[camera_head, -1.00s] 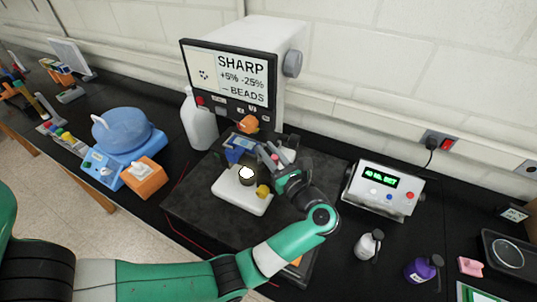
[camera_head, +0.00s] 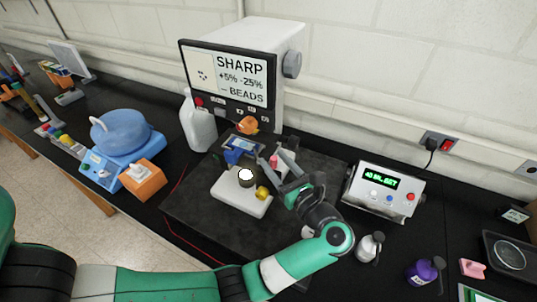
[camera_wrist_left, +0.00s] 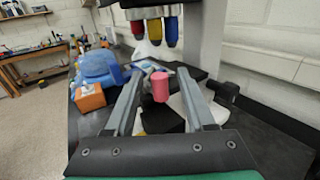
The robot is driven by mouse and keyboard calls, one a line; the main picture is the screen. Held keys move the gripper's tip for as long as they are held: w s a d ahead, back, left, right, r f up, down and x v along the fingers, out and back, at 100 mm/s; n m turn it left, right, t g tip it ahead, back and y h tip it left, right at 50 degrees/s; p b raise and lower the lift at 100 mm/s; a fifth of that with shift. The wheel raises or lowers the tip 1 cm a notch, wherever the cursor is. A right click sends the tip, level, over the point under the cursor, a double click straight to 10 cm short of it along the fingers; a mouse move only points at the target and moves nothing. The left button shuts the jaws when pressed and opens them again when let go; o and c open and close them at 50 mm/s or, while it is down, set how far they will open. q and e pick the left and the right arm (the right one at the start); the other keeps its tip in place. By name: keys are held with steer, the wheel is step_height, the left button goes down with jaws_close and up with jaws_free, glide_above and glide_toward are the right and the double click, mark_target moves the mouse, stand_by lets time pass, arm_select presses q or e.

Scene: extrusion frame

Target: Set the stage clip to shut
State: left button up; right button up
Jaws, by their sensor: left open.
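The microscope has a white base (camera_head: 228,193), a blue-edged stage (camera_head: 233,156) and an orange nosepiece (camera_head: 247,125). A small pink-red knob (camera_head: 273,161), which may belong to the stage clip, stands at the stage's right side. It also shows in the left wrist view (camera_wrist_left: 160,86) as a short upright cylinder, seen between my finger lines. My left gripper (camera_head: 279,160) is open at the stage's right side, its grey fingers apart and pointing toward the knob. I cannot tell whether they touch it. The clip's arm and its position cannot be made out. My right gripper is not in view.
Red, yellow and blue objectives (camera_wrist_left: 170,31) hang above the stage. A yellow knob (camera_head: 262,192) sits on the microscope's right side. A white bottle (camera_head: 199,125) stands behind left, a display box (camera_head: 383,190) to the right. The dark slab (camera_head: 190,208) has bare room in front.

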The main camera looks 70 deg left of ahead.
arm_select(q)
steer(key=d+b, duration=0.1)
steer(key=d, duration=0.6)
steer(key=shift+w+d, duration=0.25)
steer(key=shift+w, duration=0.1)
